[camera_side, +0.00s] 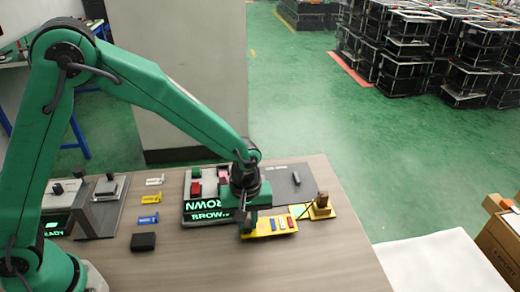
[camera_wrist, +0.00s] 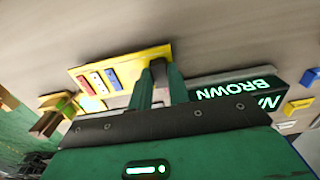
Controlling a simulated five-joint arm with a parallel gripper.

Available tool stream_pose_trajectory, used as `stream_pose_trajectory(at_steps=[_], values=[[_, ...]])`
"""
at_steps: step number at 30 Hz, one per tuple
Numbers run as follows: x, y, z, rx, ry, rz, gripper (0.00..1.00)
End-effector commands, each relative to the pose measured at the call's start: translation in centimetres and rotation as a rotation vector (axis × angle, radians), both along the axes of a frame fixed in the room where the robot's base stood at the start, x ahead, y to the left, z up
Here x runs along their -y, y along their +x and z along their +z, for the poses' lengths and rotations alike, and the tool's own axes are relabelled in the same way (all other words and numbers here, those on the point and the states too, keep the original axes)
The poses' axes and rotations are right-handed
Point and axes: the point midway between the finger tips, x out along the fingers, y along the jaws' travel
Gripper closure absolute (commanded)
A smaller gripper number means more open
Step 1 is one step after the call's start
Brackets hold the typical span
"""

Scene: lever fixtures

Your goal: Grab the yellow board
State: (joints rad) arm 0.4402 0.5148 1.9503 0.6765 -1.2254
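The yellow board (camera_side: 262,233) is a flat plate with red and blue pieces on it, right of the dark device with the lit "BROWN" sign. My gripper (camera_side: 247,222) points down at the board's left end in the side view. In the wrist view my gripper's green fingers (camera_wrist: 160,72) reach the board's near edge, with a small dark part between them. I cannot tell whether they grip the board. The finger contact is hidden in the side view.
The "BROWN" device (camera_side: 208,207) stands close to my gripper. A yellow base with a brown block (camera_side: 321,205) stands right of the board. White, yellow and blue small pieces (camera_side: 148,218) and a black block (camera_side: 143,241) lie left. The table's front is clear.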

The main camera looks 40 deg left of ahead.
Motion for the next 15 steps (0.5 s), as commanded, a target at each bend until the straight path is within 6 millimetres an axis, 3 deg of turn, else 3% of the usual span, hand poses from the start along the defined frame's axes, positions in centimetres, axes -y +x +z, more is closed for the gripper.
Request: stream_pose_trajectory(at_steps=[15], values=[[0.03,0.06,0.69,0.002,-0.001,0.0,1.0]])
